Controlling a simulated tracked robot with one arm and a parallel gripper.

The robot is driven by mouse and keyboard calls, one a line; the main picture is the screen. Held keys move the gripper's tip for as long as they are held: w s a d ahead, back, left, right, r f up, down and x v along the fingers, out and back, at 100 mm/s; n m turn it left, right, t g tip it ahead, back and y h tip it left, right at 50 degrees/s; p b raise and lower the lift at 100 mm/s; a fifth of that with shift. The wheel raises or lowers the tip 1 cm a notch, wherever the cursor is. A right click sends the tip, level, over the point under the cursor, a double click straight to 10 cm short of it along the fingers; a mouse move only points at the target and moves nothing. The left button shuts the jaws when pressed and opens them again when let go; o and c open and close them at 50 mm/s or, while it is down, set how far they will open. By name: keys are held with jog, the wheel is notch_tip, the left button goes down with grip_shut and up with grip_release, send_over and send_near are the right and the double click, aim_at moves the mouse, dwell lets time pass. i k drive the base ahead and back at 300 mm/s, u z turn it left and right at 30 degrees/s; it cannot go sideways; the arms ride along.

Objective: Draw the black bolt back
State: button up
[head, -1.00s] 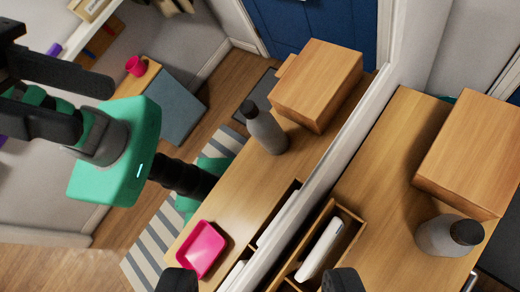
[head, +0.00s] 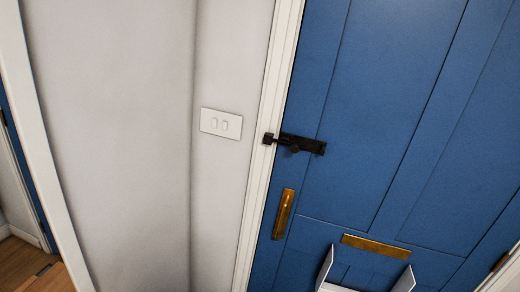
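The black bolt (head: 304,143) is mounted on the left edge of the blue door (head: 385,110). Its body lies nearly level, tilted slightly down to the right. A small black keeper (head: 268,138) sits on the white door frame (head: 262,180) just left of it. The bolt appears to reach across the gap to the keeper. A small dark knob shows under the bolt, too small to tell its exact position. The door looks shut against the frame.
A brass plate (head: 284,213) is below the bolt, and a brass letter slot (head: 375,246) is lower right. A white switch plate (head: 221,123) is on the grey wall to the left.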

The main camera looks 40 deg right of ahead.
aim_at(295, 148)
jog(key=z, duration=1.1)
